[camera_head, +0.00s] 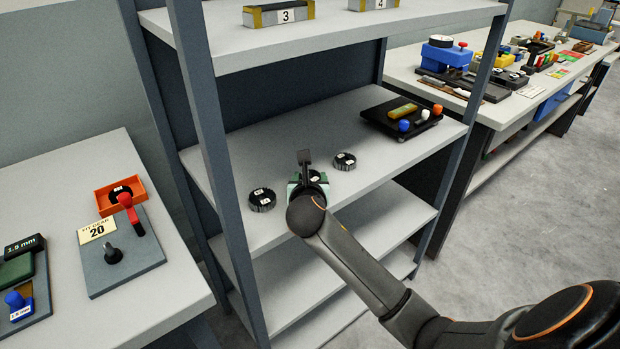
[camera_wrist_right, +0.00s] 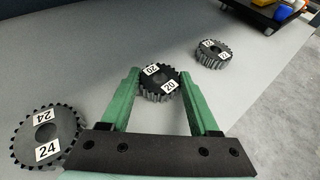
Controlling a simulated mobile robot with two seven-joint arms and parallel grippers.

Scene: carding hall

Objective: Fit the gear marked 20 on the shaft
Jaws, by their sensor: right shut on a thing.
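My right gripper (camera_head: 307,181) is at the middle shelf of the rack, shut on the black toothed gear marked 20 (camera_wrist_right: 161,84). In the right wrist view the gear sits between the two green fingers (camera_wrist_right: 158,95); I cannot tell whether it touches the shelf. In the head view my gripper mostly hides it. The short dark shaft (camera_head: 113,255) stands upright and bare on a grey plate (camera_head: 139,268) on the left table, beside a card reading "FIT GEAR 20" (camera_head: 97,230). My left gripper is not in view.
Beside the held gear are a larger gear marked 24 (camera_wrist_right: 45,137) and a smaller gear (camera_wrist_right: 212,54). A rack post (camera_head: 222,165) stands between the gripper and the left table. An orange bin (camera_head: 103,203) and red handle (camera_head: 130,213) are near the shaft.

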